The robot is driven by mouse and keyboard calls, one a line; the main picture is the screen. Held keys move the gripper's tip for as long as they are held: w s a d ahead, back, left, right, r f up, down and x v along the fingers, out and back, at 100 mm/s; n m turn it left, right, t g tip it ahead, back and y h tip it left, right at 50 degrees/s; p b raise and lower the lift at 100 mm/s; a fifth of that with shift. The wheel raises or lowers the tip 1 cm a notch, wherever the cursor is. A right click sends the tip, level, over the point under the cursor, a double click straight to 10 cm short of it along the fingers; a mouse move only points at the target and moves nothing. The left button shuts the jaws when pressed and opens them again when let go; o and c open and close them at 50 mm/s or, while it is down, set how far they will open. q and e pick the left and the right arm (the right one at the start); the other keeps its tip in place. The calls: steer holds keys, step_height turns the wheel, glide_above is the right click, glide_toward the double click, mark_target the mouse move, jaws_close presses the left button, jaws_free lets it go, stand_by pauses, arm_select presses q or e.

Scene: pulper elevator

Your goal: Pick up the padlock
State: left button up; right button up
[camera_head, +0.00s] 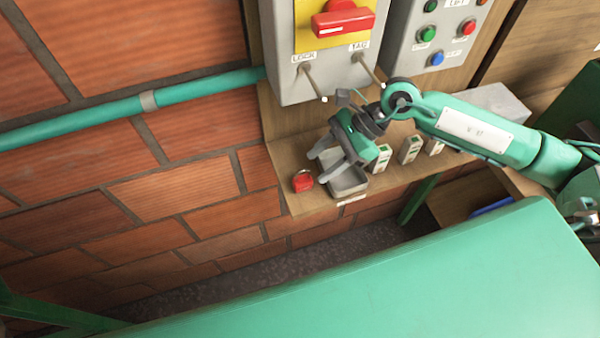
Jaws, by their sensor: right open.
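The padlock (302,181) is small and red. It lies on the wooden shelf (300,204) near its left end, just left of a grey tray (349,184). My right gripper (326,168) reaches in from the right, over the tray and close to the padlock. Its jaws are open and its grey fingers point down and left. One finger is near the padlock's right side; I cannot tell whether it touches. The padlock's shackle is not clear at this size. My left gripper is not in view.
Above the shelf hangs a grey box with a red switch (343,20) on yellow and two pegs labelled LOCK and TAG. A button panel (433,40) is to its right. Small white-green items (410,149) stand right of the tray. A green surface (400,285) fills the front.

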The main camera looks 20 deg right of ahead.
mark_target(301, 179)
steer(key=shift+f, duration=0.2)
steer(key=shift+p+x, duration=0.9)
steer(key=shift+x, duration=0.25)
steer(key=p+x, duration=0.2)
steer(key=x, duration=0.2)
steer(key=shift+r+p, duration=0.15)
steer(key=shift+p, duration=0.15)
steer(key=shift+a+f, duration=0.3)
steer(key=shift+f, duration=0.1)
jaws_close()
